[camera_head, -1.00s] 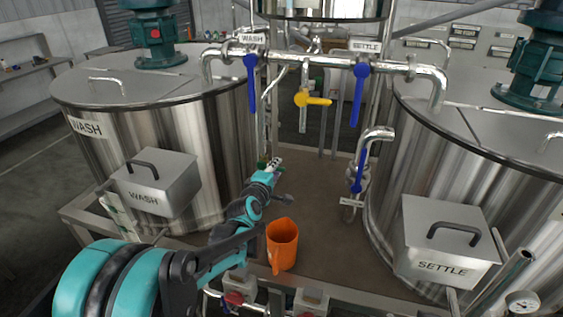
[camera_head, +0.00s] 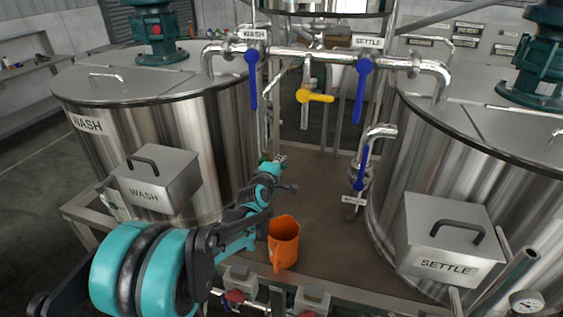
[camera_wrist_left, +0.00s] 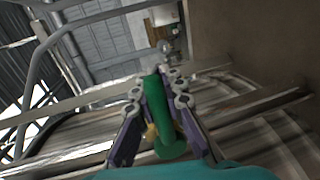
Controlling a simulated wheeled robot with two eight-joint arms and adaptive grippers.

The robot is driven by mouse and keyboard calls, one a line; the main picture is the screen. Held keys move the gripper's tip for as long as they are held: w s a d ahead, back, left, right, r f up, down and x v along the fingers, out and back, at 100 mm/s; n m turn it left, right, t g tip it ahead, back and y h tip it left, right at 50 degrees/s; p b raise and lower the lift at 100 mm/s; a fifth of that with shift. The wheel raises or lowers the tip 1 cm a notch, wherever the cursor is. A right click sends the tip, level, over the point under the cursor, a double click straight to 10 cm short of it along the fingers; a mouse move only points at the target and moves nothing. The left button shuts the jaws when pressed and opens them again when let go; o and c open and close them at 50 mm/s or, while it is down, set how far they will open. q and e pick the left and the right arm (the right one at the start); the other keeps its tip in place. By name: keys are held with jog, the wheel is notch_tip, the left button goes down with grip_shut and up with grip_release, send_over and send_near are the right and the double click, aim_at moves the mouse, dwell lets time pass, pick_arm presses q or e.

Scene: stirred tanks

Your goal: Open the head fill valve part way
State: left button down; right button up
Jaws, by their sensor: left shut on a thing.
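My left gripper (camera_head: 278,161) is between the wash tank and the settle tank, beyond the orange jug. In the left wrist view its two fingers (camera_wrist_left: 156,86) are shut on a green handle (camera_wrist_left: 165,115), which lies between them. In the head view only a small dark green bit shows beside the fingers, and the arm hides most of it. No label for a head fill valve can be read. A yellow valve lever (camera_head: 316,97) points right on the pipework above, apart from the gripper. My right gripper is out of view.
Blue levers hang under the WASH (camera_head: 252,80) and SETTLE (camera_head: 361,92) labels; another blue lever (camera_head: 361,168) is on the lower right pipe. An orange jug (camera_head: 284,243) stands near my forearm. The wash tank (camera_head: 195,130) and settle tank (camera_head: 405,170) flank the space.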

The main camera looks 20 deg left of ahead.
pick_arm(q)
jog(key=shift+r, duration=0.15)
jog(key=shift+a+r+n+h+p, duration=0.15)
jog(key=shift+r+n+h, duration=0.4)
jog(key=shift+n, duration=0.7)
jog(key=shift+a+r+n+h+p, duration=0.1)
jog(key=shift+r+n+h+p, duration=0.15)
jog(key=shift+r+n, duration=0.75)
jog(key=shift+f+n, duration=0.3)
jog(key=shift+n, duration=0.05)
jog(key=c, duration=1.7)
grip_release()
jog(key=v, duration=1.2)
